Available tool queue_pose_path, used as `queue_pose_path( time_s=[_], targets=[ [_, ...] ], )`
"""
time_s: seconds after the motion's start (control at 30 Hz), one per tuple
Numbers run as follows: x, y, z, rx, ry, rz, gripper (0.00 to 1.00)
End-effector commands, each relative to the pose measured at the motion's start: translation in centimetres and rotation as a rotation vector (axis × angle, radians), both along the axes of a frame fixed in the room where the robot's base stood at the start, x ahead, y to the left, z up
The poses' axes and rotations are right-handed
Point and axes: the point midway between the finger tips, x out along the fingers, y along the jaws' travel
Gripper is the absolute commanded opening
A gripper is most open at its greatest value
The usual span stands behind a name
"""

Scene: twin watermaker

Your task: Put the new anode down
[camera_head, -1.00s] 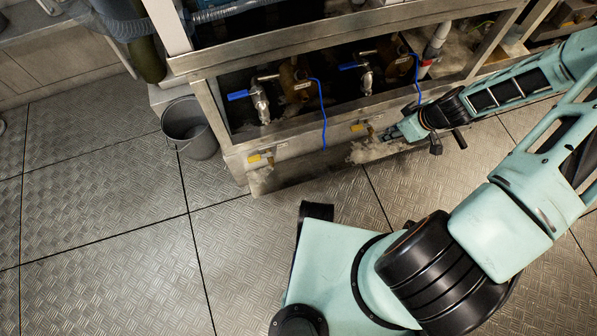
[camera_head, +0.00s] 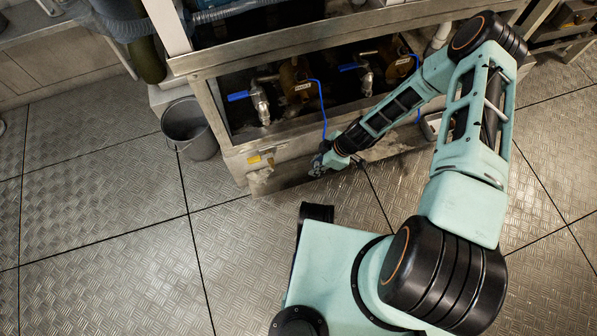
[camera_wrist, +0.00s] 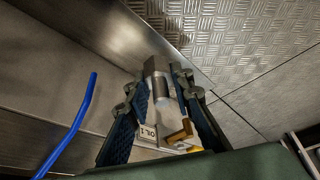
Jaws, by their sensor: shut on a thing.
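My gripper (camera_head: 325,163) is low in front of the steel frame, near its lower front edge. In the wrist view my gripper (camera_wrist: 160,88) has its two dark padded fingers on either side of a grey metal cylinder with a darker band, which I take to be the new anode (camera_wrist: 161,90). In the head view the anode is too small and hidden to make out.
The steel frame (camera_head: 217,113) holds blue-handled valves (camera_head: 259,100) and blue hoses. A yellow-handled fitting (camera_head: 262,157) is on its front, left of my gripper. A grey bucket (camera_head: 190,130) stands on the floor at the left. The plated floor (camera_head: 100,210) in front is clear.

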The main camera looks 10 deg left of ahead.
Motion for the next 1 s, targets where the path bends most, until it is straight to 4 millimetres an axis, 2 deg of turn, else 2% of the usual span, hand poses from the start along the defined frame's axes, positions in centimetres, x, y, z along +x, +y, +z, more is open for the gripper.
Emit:
queue_pose_path(
  time_s=[0.07,0.2,0.3,0.57,0.7,0.8,1.0],
  targets=[
    [0.3,2.1,-1.4,0.000,-0.002,0.004,0.00],
    [0.6,4.1,-4.2,0.000,0.000,0.000,0.00],
    [0.9,5.0,-5.2,0.000,0.000,0.000,0.00],
    [1.1,6.2,-6.6,0.000,-0.001,-0.001,0.00],
    [1.1,6.4,-8.8,0.000,0.002,-0.004,0.00],
    [1.1,6.4,-9.8,0.000,0.000,-0.003,0.00],
    [1.2,6.4,-9.6,0.000,-0.001,-0.003,0.00]
  ],
)
